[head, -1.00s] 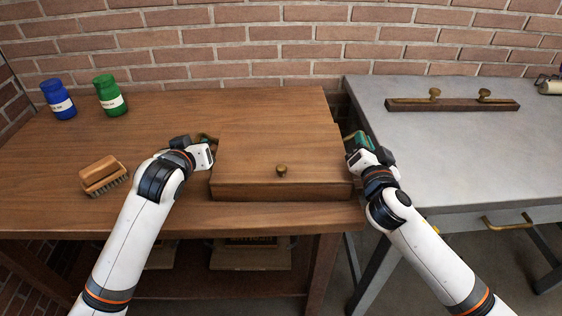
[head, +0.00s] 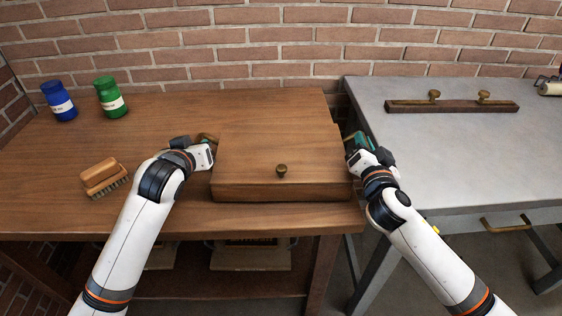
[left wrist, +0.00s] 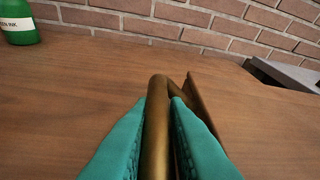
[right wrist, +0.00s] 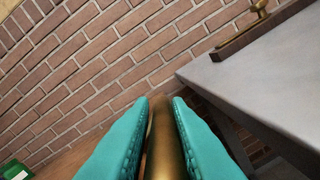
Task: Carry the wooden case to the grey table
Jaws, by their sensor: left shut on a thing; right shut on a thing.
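The wooden case (head: 280,150) is a flat brown box with a small brass knob on its front, over the right part of the wooden table (head: 60,180). My left gripper (head: 208,146) is at its left side, shut on a brass handle (left wrist: 157,125) between teal fingers in the left wrist view. My right gripper (head: 352,143) is at its right side, shut on another brass handle (right wrist: 162,140) in the right wrist view. The case looks level; whether its underside touches the table cannot be told. The grey table (head: 440,150) stands to the right.
A dark bar with two brass knobs (head: 450,105) lies at the grey table's back, with a roller (head: 549,86) at its right. A blue jar (head: 58,99), green jar (head: 111,96) and brush (head: 102,177) stand on the wooden table. The grey table's middle is clear.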

